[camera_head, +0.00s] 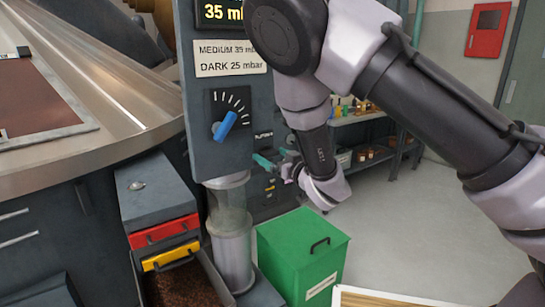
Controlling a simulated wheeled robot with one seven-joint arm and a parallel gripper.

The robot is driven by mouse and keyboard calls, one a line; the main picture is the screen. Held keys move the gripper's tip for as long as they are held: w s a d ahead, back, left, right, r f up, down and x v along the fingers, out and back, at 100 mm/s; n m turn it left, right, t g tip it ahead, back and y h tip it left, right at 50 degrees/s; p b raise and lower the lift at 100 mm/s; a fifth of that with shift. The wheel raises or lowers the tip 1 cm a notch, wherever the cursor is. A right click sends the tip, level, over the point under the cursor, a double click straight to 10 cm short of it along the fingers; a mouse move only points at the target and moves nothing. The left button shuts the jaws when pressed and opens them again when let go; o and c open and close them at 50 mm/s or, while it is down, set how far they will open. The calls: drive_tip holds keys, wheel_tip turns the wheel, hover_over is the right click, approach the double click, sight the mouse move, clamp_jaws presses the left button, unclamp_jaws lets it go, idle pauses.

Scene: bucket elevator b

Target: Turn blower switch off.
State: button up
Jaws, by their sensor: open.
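A dark upright control panel (203,95) stands left of centre. It carries a blue pointer knob (225,127) on a black dial with white tick marks, and the pointer tilts up to the right. I cannot read a blower label on it. My gripper (280,168) is open, to the right of the panel and a little lower than the knob, apart from the knob. A small teal part (263,161) shows beside the fingers. I cannot tell whether it is a switch lever or part of the gripper. Small dark lettering shows just above it, too small to read.
A green bin (302,262) stands below my gripper. A clear cylinder (231,220) is under the panel, with red (163,233) and yellow (170,257) drawer fronts to its left. Shelves (362,118) stand behind. Open floor (420,235) lies to the right.

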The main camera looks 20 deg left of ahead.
drive_tip(key=c, duration=1.2)
drive_tip(key=shift+c, duration=0.2)
